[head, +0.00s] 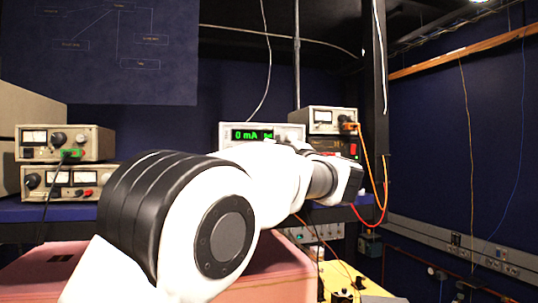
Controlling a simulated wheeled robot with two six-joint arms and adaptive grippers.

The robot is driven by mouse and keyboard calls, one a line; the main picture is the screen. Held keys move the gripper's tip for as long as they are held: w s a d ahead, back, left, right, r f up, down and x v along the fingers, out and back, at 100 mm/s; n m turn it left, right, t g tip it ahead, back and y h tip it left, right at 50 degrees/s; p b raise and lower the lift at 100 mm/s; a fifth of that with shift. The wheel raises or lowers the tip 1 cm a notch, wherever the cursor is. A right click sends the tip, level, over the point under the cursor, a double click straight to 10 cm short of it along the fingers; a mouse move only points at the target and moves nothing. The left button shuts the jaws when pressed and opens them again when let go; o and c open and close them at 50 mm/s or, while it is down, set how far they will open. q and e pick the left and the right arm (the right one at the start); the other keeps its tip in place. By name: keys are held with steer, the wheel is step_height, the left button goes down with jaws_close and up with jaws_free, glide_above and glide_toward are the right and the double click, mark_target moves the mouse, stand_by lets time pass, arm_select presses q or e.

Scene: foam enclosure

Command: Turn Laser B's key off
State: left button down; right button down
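A bench unit with a green "0 mA" display (258,134) stands on the shelf behind my arm. To its right is a dark unit (334,146) with a red patch at its right side, partly hidden by my arm. I cannot make out a key or a Laser B label on either unit. My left arm crosses the view from the lower left, and its dark end with the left gripper (352,178) is in front of the shelf's right part, near the dark unit. Its fingers are not clear. My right gripper is not in view.
Beige metered units (64,143) are stacked at left, and another (332,120) sits on the dark unit. Orange and red cables hang at right beside a dark post (376,90). Pink foam (275,283) and a yellow surface (345,283) lie below.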

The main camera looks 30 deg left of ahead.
arm_select(q)
steer(key=shift+w+r+n+g+h+p, duration=0.1)
steer(key=shift+n+g+h, duration=0.25)
steer(key=shift+n, duration=0.9)
steer(key=shift+s+n+g+h+p, duration=0.15)
steer(key=shift+n+g+h, duration=0.2)
steer(key=shift+n, duration=0.95)
steer(key=shift+w+r+n+g+h+p, duration=0.15)
steer(key=shift+n+g, duration=0.25)
steer(key=shift+n, duration=0.85)
steer(key=shift+f, duration=0.15)
steer(key=c, duration=1)
jaws_free()
steer(key=shift+s+d, duration=0.2)
